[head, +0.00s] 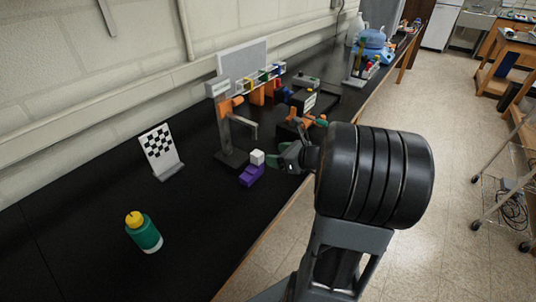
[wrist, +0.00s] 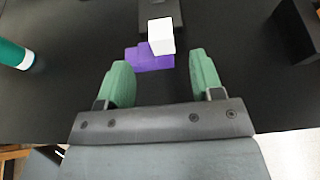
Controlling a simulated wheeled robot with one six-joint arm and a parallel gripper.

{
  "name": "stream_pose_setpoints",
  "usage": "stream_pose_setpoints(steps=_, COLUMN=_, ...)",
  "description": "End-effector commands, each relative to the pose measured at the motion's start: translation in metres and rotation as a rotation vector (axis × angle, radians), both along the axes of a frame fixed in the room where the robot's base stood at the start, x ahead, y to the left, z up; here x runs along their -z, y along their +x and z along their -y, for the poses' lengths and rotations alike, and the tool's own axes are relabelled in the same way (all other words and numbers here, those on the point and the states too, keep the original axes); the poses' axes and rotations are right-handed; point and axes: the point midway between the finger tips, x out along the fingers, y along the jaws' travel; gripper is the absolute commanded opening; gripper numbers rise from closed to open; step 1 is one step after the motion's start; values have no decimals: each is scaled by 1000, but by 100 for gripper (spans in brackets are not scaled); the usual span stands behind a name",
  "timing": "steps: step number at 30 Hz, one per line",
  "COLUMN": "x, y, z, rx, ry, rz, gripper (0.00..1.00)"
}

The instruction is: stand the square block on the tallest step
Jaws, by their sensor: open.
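The white square block (head: 257,156) sits on the purple steps (head: 250,177), at the end that looks highest in the head view. In the wrist view the block (wrist: 160,36) rests over the right end of the purple steps (wrist: 146,58) and appears upright. My gripper (wrist: 160,62) is open, with its green fingers apart and nothing between them. In the head view my gripper (head: 287,157) is just right of the steps and block, clear of the block. The steps' far side is hidden.
A green bottle with a yellow cap (head: 143,232) stands at front left. A checkered board (head: 161,151) stands behind it. A dark-based stand (head: 232,158) is close behind the block. Bare black bench lies left of the steps; the bench edge is at right.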

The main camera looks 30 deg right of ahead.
Motion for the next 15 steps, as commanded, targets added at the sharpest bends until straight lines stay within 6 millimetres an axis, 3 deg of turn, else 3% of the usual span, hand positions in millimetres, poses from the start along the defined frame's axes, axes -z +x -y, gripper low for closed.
stream_pose_setpoints(steps=2, x=-3, y=-5, z=0, rx=-12, ry=-11, rz=1, gripper=60)
stream_pose_setpoints(steps=5, x=-5, y=-12, z=-21, rx=-121, ry=-105, rz=-5, gripper=60)
stream_pose_setpoints(steps=8, x=-4, y=-25, z=-65, rx=-371, ry=-327, rz=-3, gripper=60)
stream_pose_setpoints(steps=12, x=2, y=-61, z=-124, rx=-862, ry=-773, rz=60, gripper=60)
stream_pose_setpoints(steps=15, x=5, y=-88, z=-146, rx=-1204, ry=-1089, rz=140, gripper=60)
